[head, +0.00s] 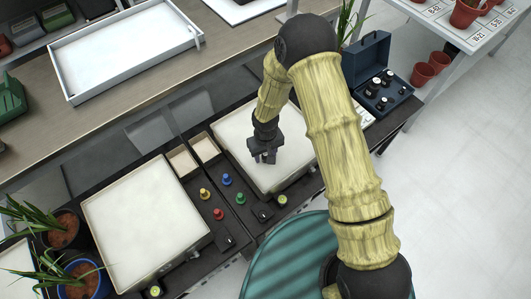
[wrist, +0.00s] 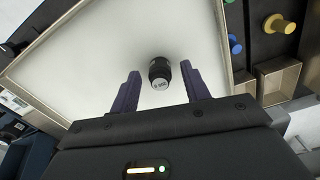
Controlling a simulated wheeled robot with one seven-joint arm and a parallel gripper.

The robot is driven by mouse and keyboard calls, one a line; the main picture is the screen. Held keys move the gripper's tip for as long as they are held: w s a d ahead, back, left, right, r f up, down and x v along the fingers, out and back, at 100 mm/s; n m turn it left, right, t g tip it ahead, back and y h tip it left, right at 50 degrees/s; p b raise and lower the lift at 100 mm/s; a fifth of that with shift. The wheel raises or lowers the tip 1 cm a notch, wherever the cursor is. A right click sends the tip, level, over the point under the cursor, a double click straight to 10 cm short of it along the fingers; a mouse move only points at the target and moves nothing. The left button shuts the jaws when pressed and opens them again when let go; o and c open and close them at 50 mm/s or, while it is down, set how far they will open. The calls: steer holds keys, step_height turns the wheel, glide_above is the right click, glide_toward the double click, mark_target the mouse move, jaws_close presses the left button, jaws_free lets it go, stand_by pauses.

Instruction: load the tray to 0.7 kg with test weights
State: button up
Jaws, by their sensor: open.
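My gripper (head: 263,157) is low over the right-hand white weighing tray (head: 232,130). In the wrist view my gripper (wrist: 160,72) is open, with one finger on each side of a black test weight (wrist: 159,70). The weight has a pale label on its end, too small to read surely. It is on or just above the tray (wrist: 85,60); I cannot tell whether the fingers touch it. In the head view my gripper mostly hides it. An open blue case (head: 393,98) at the right holds several black test weights.
A second white tray (head: 140,230) stands at the left, with two small beige bins (head: 182,161) and coloured knobs (head: 227,180) between. Potted plants (head: 62,228) stand at the lower left. A shelf with an empty white tray (head: 125,50) lies behind.

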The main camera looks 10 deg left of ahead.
mark_target(266, 154)
step_height(266, 154, up, 12)
steer(key=shift+r, duration=0.15)
stand_by(0.3)
stand_by(0.7)
steer(key=s+d+r+m+t, duration=0.1)
steer(key=s+d+r+m, duration=0.1)
steer(key=d+r, duration=0.3)
steer(key=s+d+r+m, duration=0.3)
steer(key=d+r, duration=0.2)
steer(key=d, duration=0.7)
steer(key=s+d+r+m+t, duration=0.1)
steer(key=s+d+r+m, duration=0.1)
steer(key=d+r, duration=0.3)
steer(key=d, duration=0.3)
steer(key=shift+s+d+r+t, duration=0.2)
steer(key=shift+d+t, duration=0.1)
steer(key=shift+d, duration=0.1)
